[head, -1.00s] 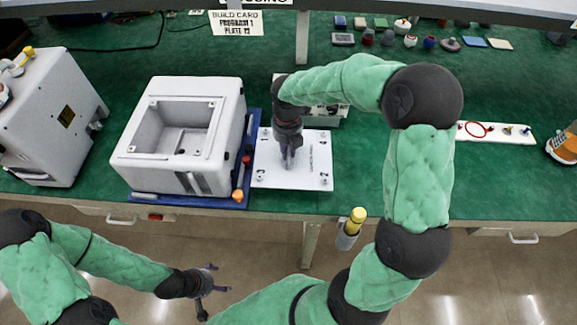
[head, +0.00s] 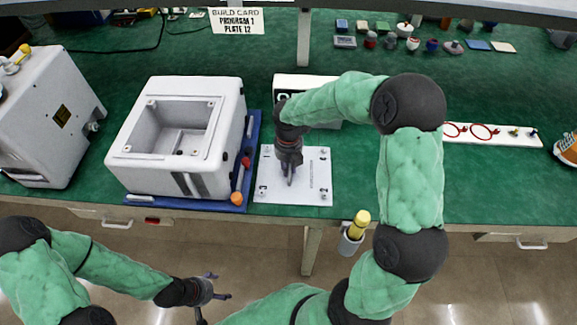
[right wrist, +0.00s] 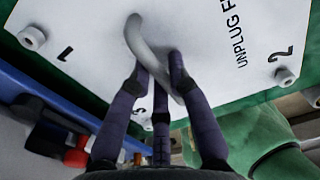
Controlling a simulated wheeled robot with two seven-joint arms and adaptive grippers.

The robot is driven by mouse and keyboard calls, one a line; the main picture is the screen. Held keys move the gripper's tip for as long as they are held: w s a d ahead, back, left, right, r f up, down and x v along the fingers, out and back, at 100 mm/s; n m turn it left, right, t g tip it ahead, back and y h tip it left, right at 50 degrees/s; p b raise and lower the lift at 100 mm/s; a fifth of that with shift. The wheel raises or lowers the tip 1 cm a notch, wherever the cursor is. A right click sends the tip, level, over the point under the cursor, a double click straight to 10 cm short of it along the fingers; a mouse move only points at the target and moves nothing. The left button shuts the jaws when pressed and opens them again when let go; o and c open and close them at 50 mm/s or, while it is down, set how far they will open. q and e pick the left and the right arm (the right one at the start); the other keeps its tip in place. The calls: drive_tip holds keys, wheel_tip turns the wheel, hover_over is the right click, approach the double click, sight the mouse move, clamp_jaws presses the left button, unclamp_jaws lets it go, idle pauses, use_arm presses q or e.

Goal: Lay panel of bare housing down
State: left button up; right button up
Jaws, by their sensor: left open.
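The panel (head: 310,188) is a flat white plate with numbered corner studs, printed text and a curved grey handle (right wrist: 152,50). It is face up over the green bench, just right of the housing; I cannot tell whether it touches the bench. My right gripper (head: 290,178) is above it, its fingers closed around the handle, as the right wrist view (right wrist: 160,75) also shows. The bare housing (head: 120,140) is a white box with an open rectangular top, standing on a blue tray (head: 253,130). My left gripper (head: 220,286) is open and empty in front of the bench.
A white box (head: 305,82) stands behind the panel, partly hidden by my right arm. Another housing (head: 50,120) stands at the left. A white strip with red rings (head: 505,133) lies at the right. A yellow-topped holder (head: 355,232) is at the bench's front edge.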

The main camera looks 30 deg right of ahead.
drive_tip(key=shift+o, duration=1.2)
drive_tip(key=shift+r, duration=0.1)
wheel_tip(320, 180, up, 12)
drive_tip(key=p, duration=0.5)
